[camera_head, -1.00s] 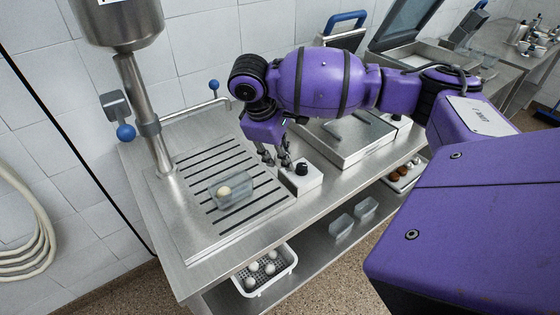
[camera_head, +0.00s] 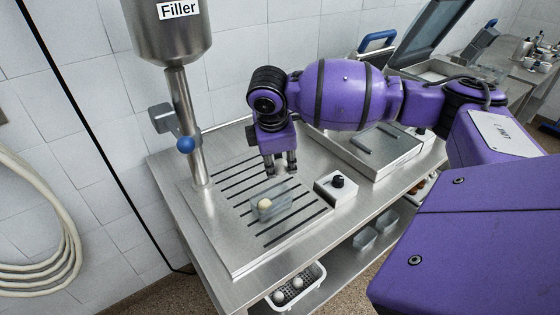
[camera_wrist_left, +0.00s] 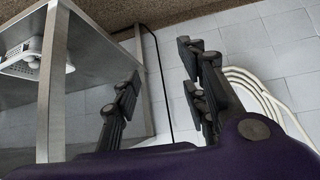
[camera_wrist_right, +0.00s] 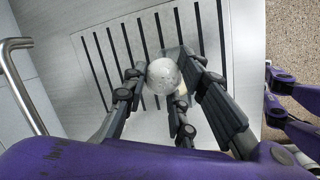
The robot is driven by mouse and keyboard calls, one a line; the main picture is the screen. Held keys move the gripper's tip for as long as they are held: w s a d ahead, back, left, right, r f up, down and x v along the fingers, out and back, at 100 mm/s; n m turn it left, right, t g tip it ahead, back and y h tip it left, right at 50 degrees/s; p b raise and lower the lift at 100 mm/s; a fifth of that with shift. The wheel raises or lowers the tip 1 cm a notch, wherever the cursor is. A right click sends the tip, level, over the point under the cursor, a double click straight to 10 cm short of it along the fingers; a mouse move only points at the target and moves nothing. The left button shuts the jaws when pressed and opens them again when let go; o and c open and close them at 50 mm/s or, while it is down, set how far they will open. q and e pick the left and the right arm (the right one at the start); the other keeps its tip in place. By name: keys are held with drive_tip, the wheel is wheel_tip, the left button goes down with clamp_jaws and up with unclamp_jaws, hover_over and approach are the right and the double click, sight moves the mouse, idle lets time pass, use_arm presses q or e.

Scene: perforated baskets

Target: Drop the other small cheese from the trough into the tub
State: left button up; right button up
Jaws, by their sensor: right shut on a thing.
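My right gripper (camera_head: 281,166) points down above the slotted drain plate, just behind and above a small clear tub (camera_head: 284,208). In the right wrist view its fingers (camera_wrist_right: 160,95) are shut on a round white cheese (camera_wrist_right: 164,76). The head view does not show this cheese clearly. Another small pale cheese (camera_head: 264,205) sits in the tub. In the right wrist view the held cheese and fingers hide most of the tub. My left gripper (camera_wrist_left: 165,95) shows in its own wrist view with fingers apart and nothing between them. It is outside the head view.
A filler spout (camera_head: 188,130) stands left of the plate. A white box with a black knob (camera_head: 337,183) is right of the tub. A white perforated basket (camera_head: 316,274) with white balls and clear tubs (camera_head: 364,238) are below the counter. A metal tray (camera_head: 372,158) lies behind.

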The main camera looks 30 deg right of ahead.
drive_tip(key=shift+s+d+f, duration=0.15)
drive_tip(key=shift+d+f, duration=0.05)
drive_tip(key=shift+f, duration=0.45)
wheel_tip(320, 180, down, 5)
drive_tip(key=shift+a+f+b, duration=0.1)
drive_tip(key=shift+b, duration=1.15)
use_arm(q)
drive_tip(key=shift+s+a+f, duration=0.15)
drive_tip(key=shift+s+f, duration=0.15)
drive_tip(key=shift+f, duration=0.3)
drive_tip(key=shift+s+a+f, duration=0.1)
drive_tip(key=shift+s+f, duration=0.15)
drive_tip(key=shift+f, duration=0.3)
drive_tip(key=shift+s+f, duration=0.1)
drive_tip(key=shift+s, duration=0.1)
